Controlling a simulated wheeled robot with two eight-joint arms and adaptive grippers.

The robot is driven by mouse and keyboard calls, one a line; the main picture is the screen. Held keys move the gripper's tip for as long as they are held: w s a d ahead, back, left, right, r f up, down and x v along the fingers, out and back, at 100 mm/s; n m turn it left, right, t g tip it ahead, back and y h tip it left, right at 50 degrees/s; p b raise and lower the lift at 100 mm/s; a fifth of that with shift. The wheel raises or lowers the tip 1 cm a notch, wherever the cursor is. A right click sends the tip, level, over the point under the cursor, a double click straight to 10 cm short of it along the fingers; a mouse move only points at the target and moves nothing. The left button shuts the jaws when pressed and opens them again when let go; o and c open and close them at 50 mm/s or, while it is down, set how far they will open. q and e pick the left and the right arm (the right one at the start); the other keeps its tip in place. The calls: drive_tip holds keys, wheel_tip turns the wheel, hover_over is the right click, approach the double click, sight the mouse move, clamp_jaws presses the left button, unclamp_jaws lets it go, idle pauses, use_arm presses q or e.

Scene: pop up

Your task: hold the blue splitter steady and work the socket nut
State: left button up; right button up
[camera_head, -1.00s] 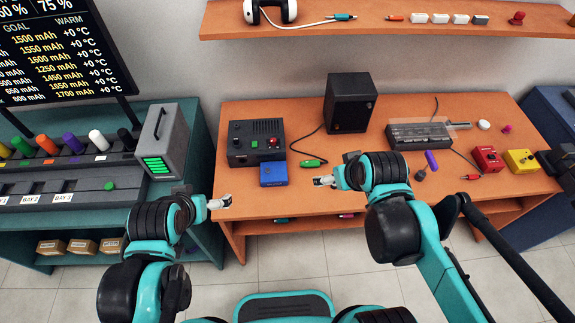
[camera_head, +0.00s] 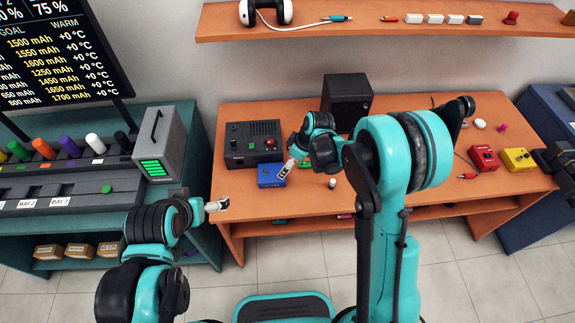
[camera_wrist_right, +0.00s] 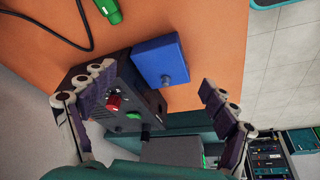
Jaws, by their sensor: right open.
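The blue splitter (camera_head: 271,175) is a small box on the orange bench, in front of the dark grey control box. My right gripper (camera_head: 309,176) is wide open, just right of and above the splitter. Its two fingers also show in the wrist view (camera_wrist_right: 156,78), apart and empty. My left gripper (camera_head: 217,204) hangs at the bench's front left edge, left of the splitter; its fingers are too small to judge.
The control box (camera_head: 252,144) with a red button stands close behind the splitter. A green plug (camera_wrist_right: 108,10) on a black cable lies beside the splitter. A black speaker (camera_head: 347,98) stands at the back. Red (camera_head: 484,158) and yellow (camera_head: 519,159) boxes sit at the right.

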sight(271, 175)
drive_tip(key=shift+n, duration=0.3)
drive_tip(key=x, duration=1)
drive_tip(key=shift+a+f, duration=0.15)
drive_tip(key=shift+a, duration=0.05)
drive_tip(key=c, duration=0.7)
drive_tip(key=shift+c, duration=0.4)
drive_tip(key=c, duration=1.1)
drive_tip(key=shift+s+d, duration=0.1)
drive_tip(key=shift+d, duration=0.1)
